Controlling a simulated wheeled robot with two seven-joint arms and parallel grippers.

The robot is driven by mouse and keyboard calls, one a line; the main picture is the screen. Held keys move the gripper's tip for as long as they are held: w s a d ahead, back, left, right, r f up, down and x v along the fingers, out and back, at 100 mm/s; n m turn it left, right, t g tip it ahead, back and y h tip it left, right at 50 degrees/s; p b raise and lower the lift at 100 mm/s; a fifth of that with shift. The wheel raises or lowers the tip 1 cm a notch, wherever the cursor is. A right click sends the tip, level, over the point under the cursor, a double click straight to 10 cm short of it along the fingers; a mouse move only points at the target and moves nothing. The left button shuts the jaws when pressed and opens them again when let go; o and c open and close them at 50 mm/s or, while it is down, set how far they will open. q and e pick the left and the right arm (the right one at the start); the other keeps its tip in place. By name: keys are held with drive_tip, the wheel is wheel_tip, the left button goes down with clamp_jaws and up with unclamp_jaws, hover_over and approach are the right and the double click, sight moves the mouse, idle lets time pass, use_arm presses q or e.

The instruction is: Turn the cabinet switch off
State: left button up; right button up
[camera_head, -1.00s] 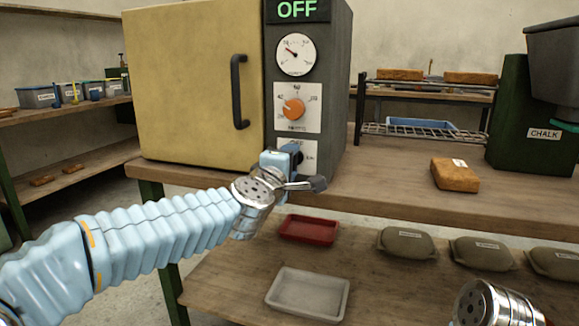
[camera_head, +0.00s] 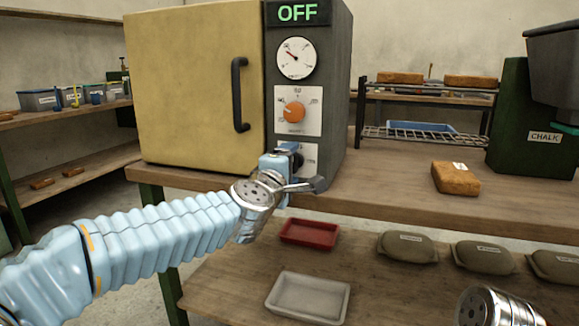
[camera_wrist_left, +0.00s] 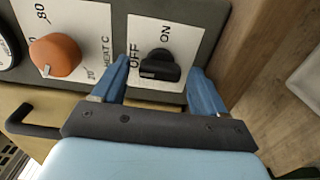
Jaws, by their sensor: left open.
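The cabinet (camera_head: 195,85) has a yellow door and a dark front panel, with a green display (camera_head: 297,12) that reads OFF. The switch (camera_wrist_left: 160,66) is a black knob on a white plate marked OFF and ON in the left wrist view. In the head view the switch is mostly hidden behind my left gripper (camera_head: 284,160), which is at the panel's lower part. In the left wrist view my left gripper (camera_wrist_left: 160,88) is open, its blue fingers on either side of the switch, with no clear grip on it. My right gripper is out of view.
An orange heat knob (camera_head: 294,112) and a dial (camera_head: 295,58) sit above the switch. The door handle (camera_head: 240,95) is to the left. The bench (camera_head: 390,190) holds a brown block (camera_head: 455,178) at right. Trays and bags lie on the lower shelf.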

use_arm(q)
drive_tip(key=v, duration=1.3)
drive_tip(key=shift+s, duration=0.35)
drive_tip(key=shift+a, duration=0.15)
drive_tip(key=w+a+f+m+g+y+p, duration=0.1)
drive_tip(key=w+a+f+m+g+p, duration=0.2)
drive_tip(key=f, duration=1.3)
drive_tip(key=w+f+m+g+y+p, duration=0.15)
drive_tip(key=f+m+g, duration=0.25)
drive_tip(key=f, duration=1.3)
drive_tip(key=s+a+f+m+g+p, duration=0.1)
drive_tip(key=s+a+f+m+g, duration=0.15)
drive_tip(key=s+f, duration=0.45)
drive_tip(key=s+a+f+m+g, duration=0.1)
drive_tip(key=s+f+g, duration=0.25)
drive_tip(key=f, duration=0.75)
drive_tip(key=s+f+m+g, duration=0.1)
drive_tip(key=s+f, duration=0.2)
drive_tip(key=s, duration=0.3)
drive_tip(key=s+f+m+g+h+p, duration=0.1)
drive_tip(key=s+f+g, duration=0.1)
drive_tip(key=s, duration=0.4)
drive_tip(key=shift+a+f, duration=0.3)
drive_tip(key=shift+f, duration=0.4)
